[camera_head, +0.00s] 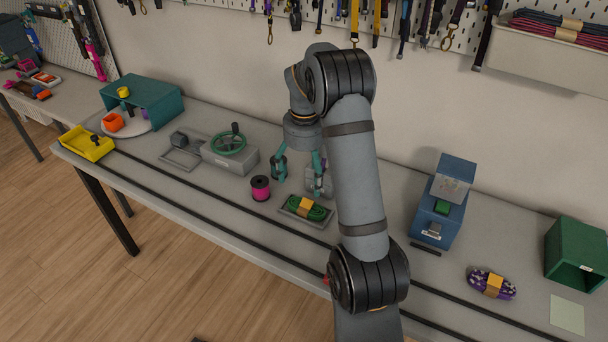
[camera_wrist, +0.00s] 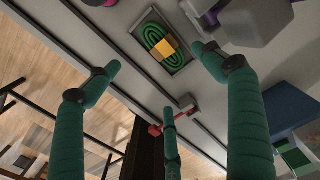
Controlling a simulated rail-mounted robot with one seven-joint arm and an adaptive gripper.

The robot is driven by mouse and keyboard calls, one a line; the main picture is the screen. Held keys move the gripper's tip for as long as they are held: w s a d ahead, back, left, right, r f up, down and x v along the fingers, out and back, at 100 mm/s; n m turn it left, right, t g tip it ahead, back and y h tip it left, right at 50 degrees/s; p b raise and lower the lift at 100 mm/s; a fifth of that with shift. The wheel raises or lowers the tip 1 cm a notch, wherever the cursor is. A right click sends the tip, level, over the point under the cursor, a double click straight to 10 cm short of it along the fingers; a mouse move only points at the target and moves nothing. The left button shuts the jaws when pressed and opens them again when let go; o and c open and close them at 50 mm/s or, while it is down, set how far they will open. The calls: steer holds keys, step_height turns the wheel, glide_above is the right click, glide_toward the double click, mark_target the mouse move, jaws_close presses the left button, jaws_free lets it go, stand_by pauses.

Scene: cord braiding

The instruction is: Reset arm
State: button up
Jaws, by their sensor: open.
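My gripper (camera_head: 297,176) hangs above the workbench (camera_head: 217,187) at the middle, in front of the back wall. Its teal fingers are spread apart and nothing shows between them. In the wrist view the fingers of my gripper (camera_wrist: 150,90) also stand apart. A green cord bundle with an orange band (camera_head: 306,208) lies in a small grey tray (camera_head: 284,206) in front of and a little right of my gripper. The wrist view shows this green bundle (camera_wrist: 153,37) beyond the fingertips, apart from them.
A magenta spool (camera_head: 260,187) stands just left of the green bundle. A grey device with a green handwheel (camera_head: 229,143) is further left. A blue box (camera_head: 443,203), a purple cord bundle (camera_head: 485,286) and a green bin (camera_head: 577,251) stand to the right. Dark rails run along the bench front.

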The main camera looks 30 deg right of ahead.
mark_target(304, 208)
step_height(304, 208, down, 12)
steer(key=shift+s+r+p, duration=0.1)
steer(key=shift+r+p, duration=0.1)
steer(key=shift+p, duration=0.3)
steer(key=shift+f, duration=0.3)
steer(key=shift+r+b, duration=0.5)
steer(key=shift+r, duration=1.15)
